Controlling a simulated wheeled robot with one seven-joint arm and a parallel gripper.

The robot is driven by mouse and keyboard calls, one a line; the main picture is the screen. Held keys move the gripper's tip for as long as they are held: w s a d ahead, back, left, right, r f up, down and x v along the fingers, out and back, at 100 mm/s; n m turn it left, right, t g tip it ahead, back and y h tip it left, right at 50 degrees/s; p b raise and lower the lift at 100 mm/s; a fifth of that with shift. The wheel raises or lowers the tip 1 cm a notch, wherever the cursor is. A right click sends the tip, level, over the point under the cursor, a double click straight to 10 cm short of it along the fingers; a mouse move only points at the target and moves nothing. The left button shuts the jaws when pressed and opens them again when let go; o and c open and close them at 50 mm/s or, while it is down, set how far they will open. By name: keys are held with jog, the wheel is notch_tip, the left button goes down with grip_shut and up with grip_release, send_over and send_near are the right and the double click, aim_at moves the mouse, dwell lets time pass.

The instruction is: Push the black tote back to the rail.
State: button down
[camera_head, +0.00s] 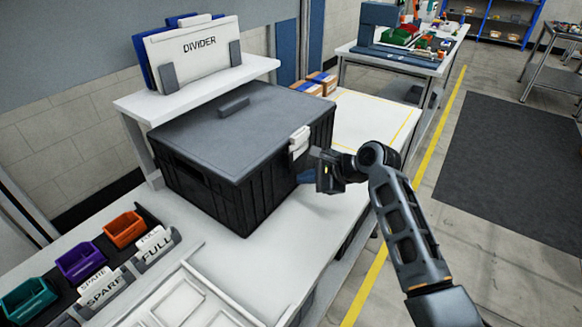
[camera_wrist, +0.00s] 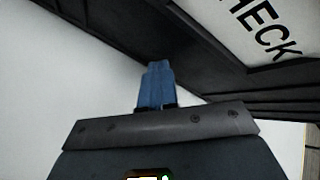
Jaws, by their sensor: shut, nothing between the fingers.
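The black tote (camera_head: 240,200) stands upright on the white bench with its dark grey lid (camera_head: 245,130) on. A white tag (camera_head: 299,141) hangs on its right side. My gripper (camera_head: 306,177) is at that side, low, below the tag. Its blue fingers are shut and empty. In the wrist view the shut fingertips (camera_wrist: 156,72) point at the tote's dark wall (camera_wrist: 215,72), beside a white label reading "CHECK" (camera_wrist: 265,28). I cannot tell whether they touch the wall. I cannot make out the rail; the tote hides the bench behind it.
A raised white shelf (camera_head: 205,88) behind the tote holds a "DIVIDER" panel (camera_head: 195,50). Small orange (camera_head: 124,229), purple and teal bins stand at the front left. A white tray (camera_head: 190,300) lies in front. Cardboard boxes (camera_head: 318,83) and a yellow-outlined clear area (camera_head: 365,118) lie to the right.

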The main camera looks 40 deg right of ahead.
jog(key=shift+s+d+r+p, duration=0.15)
jog(key=shift+s+p, duration=0.15)
jog(key=shift+p, duration=0.15)
jog(key=s+p, duration=0.1)
jog(key=s+d+p, duration=0.1)
jog(key=shift+s, duration=0.4)
jog(key=shift+s+d, duration=0.2)
jog(key=shift+s, duration=0.3)
jog(key=shift+s+d, duration=0.15)
jog(key=shift+s, duration=0.35)
